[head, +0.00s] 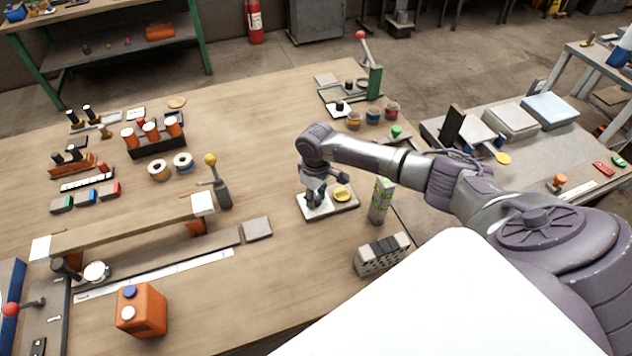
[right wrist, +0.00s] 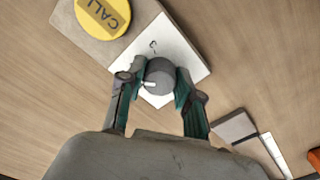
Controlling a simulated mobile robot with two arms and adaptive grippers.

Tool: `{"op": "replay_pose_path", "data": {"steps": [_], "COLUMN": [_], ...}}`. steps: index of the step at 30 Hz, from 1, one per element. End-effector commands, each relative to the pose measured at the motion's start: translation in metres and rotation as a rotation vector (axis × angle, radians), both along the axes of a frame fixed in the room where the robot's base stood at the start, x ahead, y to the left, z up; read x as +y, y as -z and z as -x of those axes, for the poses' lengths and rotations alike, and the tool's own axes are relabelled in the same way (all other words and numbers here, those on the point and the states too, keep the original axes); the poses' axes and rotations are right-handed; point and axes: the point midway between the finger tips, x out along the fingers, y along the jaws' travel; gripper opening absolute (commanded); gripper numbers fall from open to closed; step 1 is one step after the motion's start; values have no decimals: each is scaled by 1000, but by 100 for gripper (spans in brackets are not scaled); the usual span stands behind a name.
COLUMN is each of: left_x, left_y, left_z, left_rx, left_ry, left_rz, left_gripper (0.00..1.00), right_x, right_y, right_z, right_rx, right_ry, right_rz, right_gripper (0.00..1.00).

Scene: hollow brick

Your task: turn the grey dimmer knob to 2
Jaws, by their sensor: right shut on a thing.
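The grey dimmer knob (right wrist: 159,74) sits on a white square plate (right wrist: 180,44) in the right wrist view. A white pointer mark shows on the knob's lower left side. A small dark mark on the plate above the knob is too small to read for sure. My right gripper (right wrist: 160,82) has its two fingers on either side of the knob and is shut on it. In the head view my right gripper (head: 314,198) points down over the white plate (head: 318,209) and hides the knob. My left gripper is not in view.
A yellow button (right wrist: 103,14) marked CALL shares the board with the plate; it also shows in the head view (head: 342,194). A green-patterned box (head: 381,200) and a grey slotted block (head: 382,254) stand close on the right. Bare wood lies left of the board.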

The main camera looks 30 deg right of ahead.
Motion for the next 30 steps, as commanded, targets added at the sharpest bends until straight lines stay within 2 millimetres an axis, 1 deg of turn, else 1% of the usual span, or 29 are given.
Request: {"op": "replay_pose_path", "data": {"steps": [1,9,16,29,30], "left_x": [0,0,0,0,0], "left_y": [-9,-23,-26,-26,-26], "left_z": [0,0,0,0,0], "left_rx": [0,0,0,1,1], "left_ry": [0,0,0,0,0], "left_rz": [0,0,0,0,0], "left_gripper": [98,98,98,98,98], "right_x": [1,0,0,0,0], "right_y": [-4,-2,-1,-1,-1], "right_z": [0,0,-1,-1,-1], "right_rx": [2,0,-1,-3,-3], "right_ry": [32,161,206,211,211], "right_rz": [-2,0,1,0,0], "right_gripper": [0,0,0,0,41]}}
